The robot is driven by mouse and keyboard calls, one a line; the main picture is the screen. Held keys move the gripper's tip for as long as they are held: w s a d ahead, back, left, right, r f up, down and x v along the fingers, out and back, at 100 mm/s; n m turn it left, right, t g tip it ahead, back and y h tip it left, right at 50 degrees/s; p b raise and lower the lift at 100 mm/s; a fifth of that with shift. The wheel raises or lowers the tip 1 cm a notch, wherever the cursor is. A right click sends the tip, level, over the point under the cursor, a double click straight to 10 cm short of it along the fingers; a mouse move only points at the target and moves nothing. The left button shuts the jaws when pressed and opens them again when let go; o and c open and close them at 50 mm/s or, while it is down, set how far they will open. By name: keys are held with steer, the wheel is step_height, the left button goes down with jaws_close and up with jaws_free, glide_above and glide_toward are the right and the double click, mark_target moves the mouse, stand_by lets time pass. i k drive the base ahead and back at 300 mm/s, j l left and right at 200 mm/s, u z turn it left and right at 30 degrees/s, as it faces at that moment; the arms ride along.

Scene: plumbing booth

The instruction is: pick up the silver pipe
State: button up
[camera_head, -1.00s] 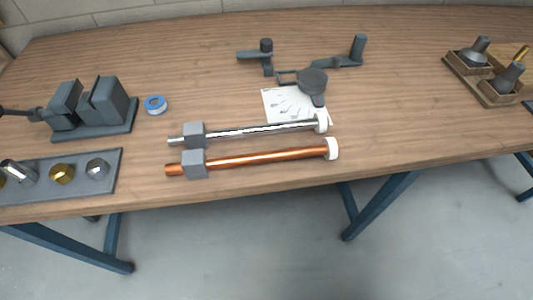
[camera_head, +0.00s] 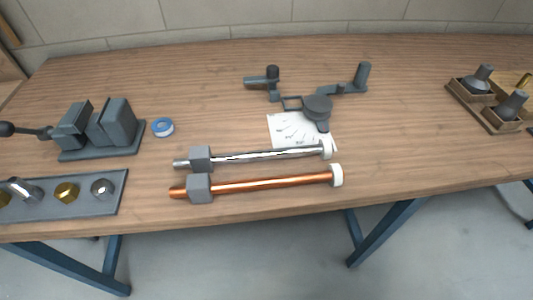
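The silver pipe (camera_head: 265,155) lies across the wooden workbench (camera_head: 400,130), roughly left to right, near the front edge. Its left part passes through a grey block (camera_head: 201,157), and its right end is at a white ring-like piece (camera_head: 326,149). A copper pipe (camera_head: 270,183) lies parallel just in front of it, with a similar grey block (camera_head: 199,188) and white piece (camera_head: 336,175). My gripper is not in view.
A dark bending tool (camera_head: 317,106) and a white printed sheet (camera_head: 287,129) lie just behind the silver pipe. A vise (camera_head: 97,130), blue tape roll (camera_head: 162,127) and fittings tray (camera_head: 93,204) are left. Wooden holders (camera_head: 476,100) stand right.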

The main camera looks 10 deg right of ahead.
mark_target(201, 159)
steer(key=k+j+u, duration=0.15)
steer(key=j, duration=0.2)
steer(key=k+j+u, duration=0.1)
steer(key=k+j, duration=0.15)
steer(key=k+j+u, duration=0.15)
steer(key=j, duration=0.3)
steer(key=k+j+u, duration=0.15)
steer(key=j, duration=0.25)
